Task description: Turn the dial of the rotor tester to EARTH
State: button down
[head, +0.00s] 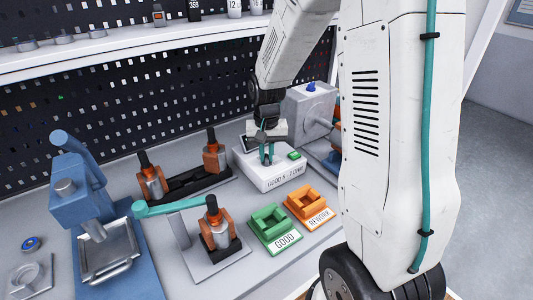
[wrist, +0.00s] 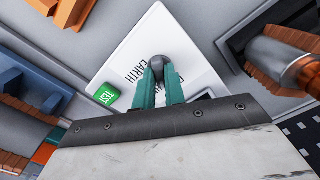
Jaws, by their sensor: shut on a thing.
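A green TEST button (wrist: 107,94) is on the same face, also seen in the head view (head: 294,155). My gripper (head: 267,157) reaches down onto the tester. In the wrist view its teal fingers (wrist: 159,76) are shut on the dial. The dial's pointer and other markings are partly hidden, so I cannot tell its setting.
A green GOOD tray (head: 268,222) and an orange REWORK tray (head: 322,196) stand in front. Copper rotors stand in a black rack (head: 190,186) to the left, and one (head: 215,230) on a stand nearer. A blue press (head: 80,190) is far left. A grey machine (head: 312,103) is behind right.

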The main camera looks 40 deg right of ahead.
aim_at(267, 157)
jog(key=m, duration=1.1)
jog(key=shift+m, duration=0.3)
dwell(0.4)
jog(key=c, duration=1.5)
grip_release()
jog(key=shift+o, duration=0.2)
notch_tip(267, 157, up, 8)
jog(key=shift+f, duration=0.1)
